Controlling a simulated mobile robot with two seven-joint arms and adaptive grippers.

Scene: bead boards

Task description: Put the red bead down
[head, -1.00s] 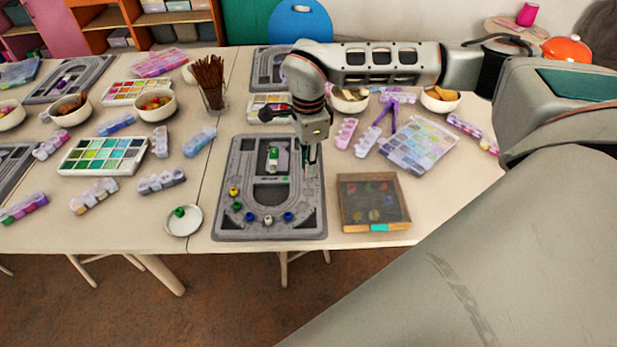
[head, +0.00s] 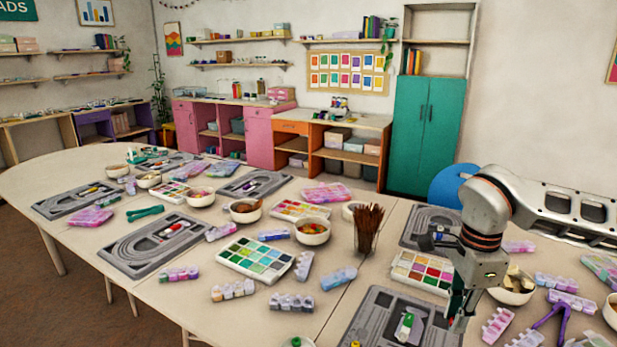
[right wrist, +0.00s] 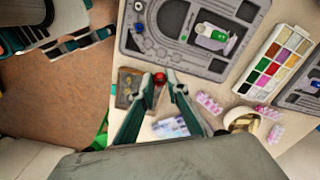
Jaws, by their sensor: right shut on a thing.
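The red bead (right wrist: 159,78) shows in the right wrist view between the fingertips of my right gripper (right wrist: 161,80), which is shut on it. In the head view my right gripper (head: 457,312) points down at the right edge of the grey bead board (head: 376,305); the bead cannot be made out there. The board also shows in the right wrist view (right wrist: 165,60), ahead of the fingertips. A white tube with a green end (head: 404,327) lies on the board. My left gripper is not in the head view.
A wooden-framed tray (right wrist: 127,88) lies beside the fingertips in the right wrist view. A paint palette (head: 421,271), a cup of brown sticks (head: 367,230) and a bowl (head: 512,287) stand near my right gripper. Pink bead boxes (head: 497,325) are to its right.

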